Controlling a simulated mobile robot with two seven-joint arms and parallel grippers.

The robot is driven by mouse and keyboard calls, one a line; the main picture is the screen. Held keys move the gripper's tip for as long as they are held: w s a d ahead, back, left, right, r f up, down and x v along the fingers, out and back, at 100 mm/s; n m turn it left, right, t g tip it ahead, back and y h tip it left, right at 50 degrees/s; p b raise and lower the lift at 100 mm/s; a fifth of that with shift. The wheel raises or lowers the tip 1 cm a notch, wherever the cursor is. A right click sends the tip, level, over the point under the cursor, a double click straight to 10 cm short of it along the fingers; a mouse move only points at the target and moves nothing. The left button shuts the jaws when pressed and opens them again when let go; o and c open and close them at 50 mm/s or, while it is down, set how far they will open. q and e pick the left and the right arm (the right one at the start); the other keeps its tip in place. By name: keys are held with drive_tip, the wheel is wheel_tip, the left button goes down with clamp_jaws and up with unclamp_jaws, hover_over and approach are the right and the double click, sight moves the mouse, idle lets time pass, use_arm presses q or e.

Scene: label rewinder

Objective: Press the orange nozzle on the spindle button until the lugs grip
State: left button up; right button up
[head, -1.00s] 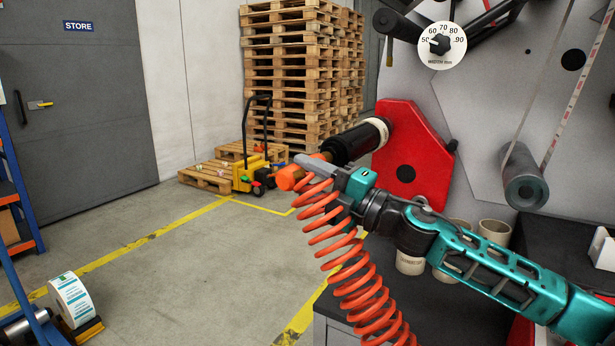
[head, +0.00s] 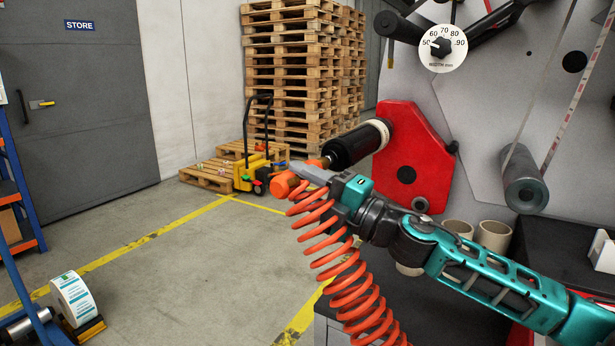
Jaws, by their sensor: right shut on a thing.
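The black spindle (head: 352,148) sticks out to the left from the red plate (head: 408,160), with a pale ring near its base. My right gripper (head: 308,172) is shut on the orange nozzle (head: 284,184), just in front of the spindle's free end. Orange shows on both sides of the grey fingers, and the far orange part lies close to the spindle end. The spindle button and lugs are hidden or too small to make out, so I cannot tell whether the nozzle touches the button. An orange coiled hose (head: 345,275) hangs below the gripper. My left gripper is out of view.
A grey roller (head: 524,182) with a web and a width dial (head: 442,46) are on the machine face. A label roll (head: 73,298) stands at the lower left. Open floor lies left of the spindle.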

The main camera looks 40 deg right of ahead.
drive_tip(key=s+a+p, duration=0.2)
drive_tip(key=a, duration=0.4)
drive_tip(key=shift+s+a+p, duration=0.35)
drive_tip(key=shift+s+p, duration=0.05)
idle(0.4)
drive_tip(key=s+a+f, duration=0.3)
drive_tip(key=s+a, duration=0.1)
drive_tip(key=a, duration=0.6)
drive_tip(key=shift+f, duration=0.4)
drive_tip(key=shift+f, duration=0.1)
